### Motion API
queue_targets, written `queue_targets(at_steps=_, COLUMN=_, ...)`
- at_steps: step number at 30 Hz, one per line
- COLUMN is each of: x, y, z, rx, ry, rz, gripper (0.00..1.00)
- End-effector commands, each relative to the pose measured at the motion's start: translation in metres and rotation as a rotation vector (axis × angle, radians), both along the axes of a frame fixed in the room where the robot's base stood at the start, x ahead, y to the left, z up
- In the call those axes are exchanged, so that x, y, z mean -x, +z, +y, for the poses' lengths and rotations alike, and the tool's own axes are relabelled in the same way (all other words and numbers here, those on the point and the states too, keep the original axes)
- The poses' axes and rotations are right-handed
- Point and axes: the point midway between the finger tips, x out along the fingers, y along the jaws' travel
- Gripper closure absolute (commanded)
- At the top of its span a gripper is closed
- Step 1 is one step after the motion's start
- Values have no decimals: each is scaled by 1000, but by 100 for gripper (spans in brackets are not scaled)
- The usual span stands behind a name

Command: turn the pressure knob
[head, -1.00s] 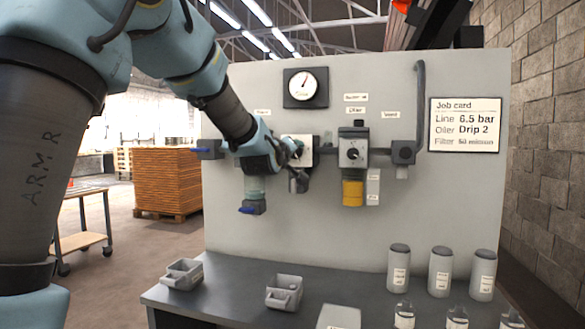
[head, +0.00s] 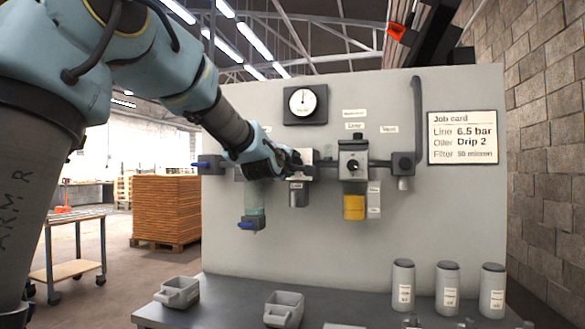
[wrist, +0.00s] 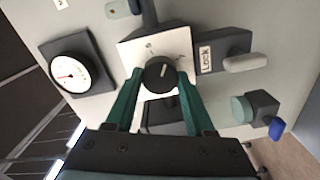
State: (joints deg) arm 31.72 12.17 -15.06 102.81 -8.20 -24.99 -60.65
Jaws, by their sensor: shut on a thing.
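The pressure knob (wrist: 160,75) is a round black knob with a pale pointer line, on a square white plate (wrist: 128,52) in the wrist view. My gripper (wrist: 160,77) is shut on it, with one green finger on each side. In the head view my gripper (head: 293,162) is at the regulator (head: 308,156) on the grey panel and hides the knob. The pressure gauge (head: 302,102) is above it, its needle near upright; it also shows in the wrist view (wrist: 74,74). The job card (head: 463,138) reads Line 6.5 bar.
Right of the regulator are the oiler (head: 353,160) with a yellow bowl and another grey block (head: 403,163). A Lock tag (wrist: 205,57) is beside the knob plate. Bins (head: 178,292) and several canisters (head: 447,285) stand on the bench below.

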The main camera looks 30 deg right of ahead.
Motion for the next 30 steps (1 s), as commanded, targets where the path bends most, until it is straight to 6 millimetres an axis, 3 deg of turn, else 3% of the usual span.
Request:
queue_targets(at_steps=8, x=0, y=-1, z=0, rx=-1, ry=1, rz=1, gripper=100)
queue_targets(at_steps=9, x=0, y=-1, z=0, rx=-1, ry=1, rz=1, gripper=45)
queue_targets(at_steps=17, x=0, y=0, z=0, rx=-1, ry=0, rz=1, gripper=16)
queue_targets(at_steps=26, x=2, y=0, z=2, rx=-1, ry=0, rz=-1, gripper=16)
queue_targets(at_steps=30, x=13, y=-1, z=12, rx=0, ry=1, rz=-2, gripper=16)
